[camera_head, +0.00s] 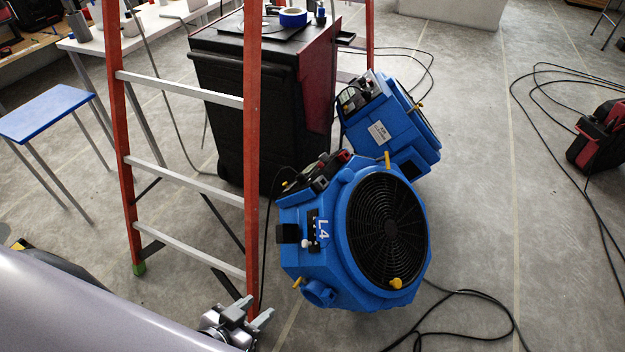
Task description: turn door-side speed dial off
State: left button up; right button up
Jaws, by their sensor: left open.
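Two blue fan units stand on the concrete floor. The nearer fan (345,285), marked L4, has a round black grille and a dark control panel (313,230) on its left side with a small pale knob. I cannot tell this knob's setting. The farther fan (410,140) stands behind it, with a dark panel (355,98) and a white label on its left side. No door is in view, so I cannot tell which fan is door-side. My left gripper (252,311) is open and empty, low and left of the nearer fan, apart from it. My right gripper is out of view.
A red stepladder (252,150) stands left of the fans, its near leg close to my left gripper. A black cabinet (230,110) is behind it. A blue-topped stool (45,112) is at left. Black cables (470,295) lie on the floor at right.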

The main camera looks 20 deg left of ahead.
aim_at(324, 156)
jog(key=k+j+z, duration=0.2)
jog(key=j, duration=0.25)
jog(key=k+j+z, duration=0.2)
jog(key=j, duration=0.2)
jog(key=k+j+z, duration=0.25)
jog(key=j+z, duration=0.2)
jog(key=j, duration=0.25)
jog(key=k+j+z, duration=0.1)
jog(key=j+z, duration=0.15)
jog(key=k+j+z, duration=0.2)
jog(key=j, duration=0.25)
jog(key=j+z, duration=0.25)
jog(key=k+j+z, duration=0.1)
jog(key=j+z, duration=0.15)
jog(key=j, duration=0.25)
jog(key=i+j+z, duration=0.1)
jog(key=j+z, duration=0.15)
jog(key=j, duration=0.3)
jog(key=i+j+z, duration=0.2)
jog(key=j, duration=0.35)
jog(key=k, duration=0.1)
